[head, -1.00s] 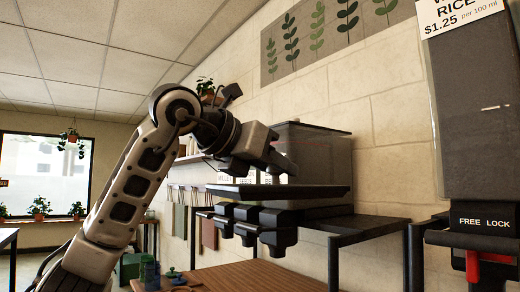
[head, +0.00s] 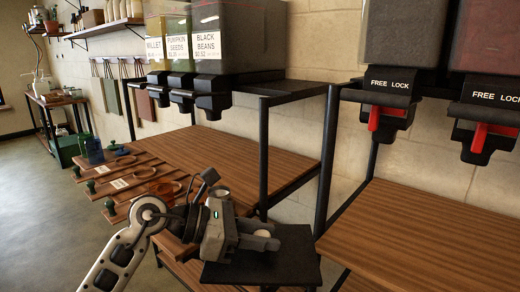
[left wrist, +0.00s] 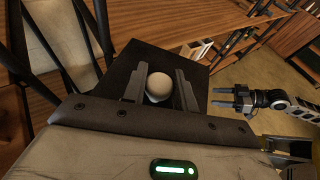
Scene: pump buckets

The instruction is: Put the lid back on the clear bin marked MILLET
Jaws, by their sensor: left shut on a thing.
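The clear bin marked MILLET (head: 155,45) is the leftmost in the row of bins on the rack in the head view; its top is cut off by the frame. My left gripper (head: 262,236) is shut on the pale round knob of a flat black lid (head: 292,262). The lid is held low, in front of the wooden counter and well below the bins. The left wrist view shows the knob (left wrist: 160,86) between the two fingers, with the black plate under it. My right gripper (left wrist: 240,98) shows in the left wrist view, its fingers apart and empty.
Bins marked PUMPKIN SEEDS (head: 179,45) and BLACK BEANS (head: 230,45) stand beside the MILLET bin. Black rack posts (head: 327,160) rise near the held lid. Dispensers with red levers (head: 386,120) hang at the right.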

